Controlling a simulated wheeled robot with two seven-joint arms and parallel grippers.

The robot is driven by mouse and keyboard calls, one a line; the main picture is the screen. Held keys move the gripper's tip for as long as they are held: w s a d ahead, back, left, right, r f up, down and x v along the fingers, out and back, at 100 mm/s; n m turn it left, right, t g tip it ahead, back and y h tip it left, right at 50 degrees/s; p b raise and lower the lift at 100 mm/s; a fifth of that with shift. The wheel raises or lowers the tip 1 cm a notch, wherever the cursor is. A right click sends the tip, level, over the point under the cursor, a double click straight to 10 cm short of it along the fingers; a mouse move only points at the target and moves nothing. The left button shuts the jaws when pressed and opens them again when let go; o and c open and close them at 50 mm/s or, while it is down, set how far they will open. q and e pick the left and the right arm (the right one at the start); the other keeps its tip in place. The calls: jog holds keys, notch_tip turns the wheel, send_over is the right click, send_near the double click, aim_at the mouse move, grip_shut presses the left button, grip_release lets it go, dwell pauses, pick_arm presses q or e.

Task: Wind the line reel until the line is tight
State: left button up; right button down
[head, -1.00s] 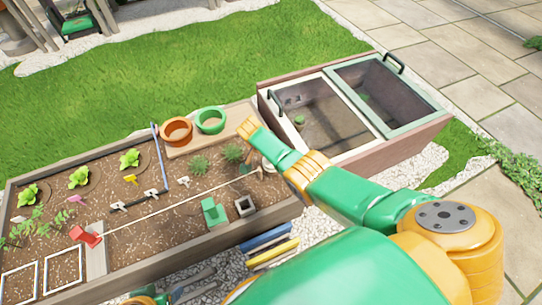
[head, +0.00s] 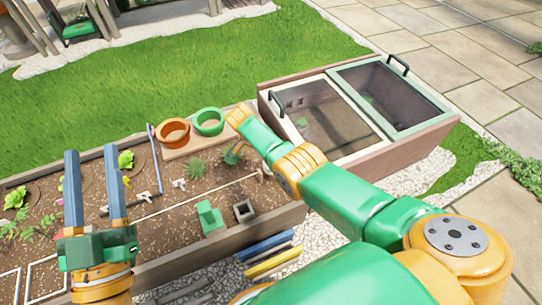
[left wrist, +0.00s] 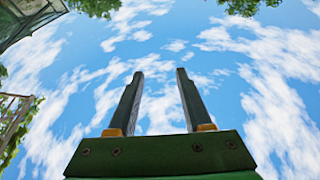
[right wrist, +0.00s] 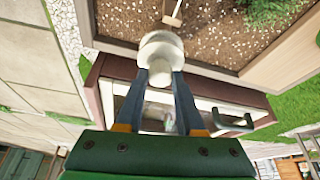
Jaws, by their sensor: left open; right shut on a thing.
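The pale line (head: 200,195) runs across the soil of the planter bed to a small wooden peg near its right end. It looks nearly straight, but I cannot tell how tight it is. In the right wrist view a white round reel part (right wrist: 162,46) is at the bed's edge, beside the wooden peg (right wrist: 174,12). My right gripper (right wrist: 160,76) is shut on it; in the head view my right arm hides most of this. My left gripper (head: 90,153) is open and empty, fingers up, in front of the bed's left part. It shows against sky in the left wrist view (left wrist: 157,78).
A cold frame (head: 405,148) with two lids stands right of the bed. An orange pot (head: 173,133) and a green pot (head: 208,122) stand at the bed's back edge. A green block (head: 210,217) and a dark square pot (head: 244,210) sit near the front edge.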

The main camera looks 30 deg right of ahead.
pick_arm(q)
jog(key=shift+s+r+t+h, duration=0.3)
jog(key=shift+s+r+t, duration=0.25)
jog(key=shift+r, duration=0.25)
jog(key=shift+s+r+t+h, duration=0.3)
jog(key=shift+s+r+t, duration=0.25)
jog(key=shift+r, duration=0.2)
pick_arm(e)
jog(key=c, duration=0.5)
grip_release()
jog(key=shift+d, duration=0.1)
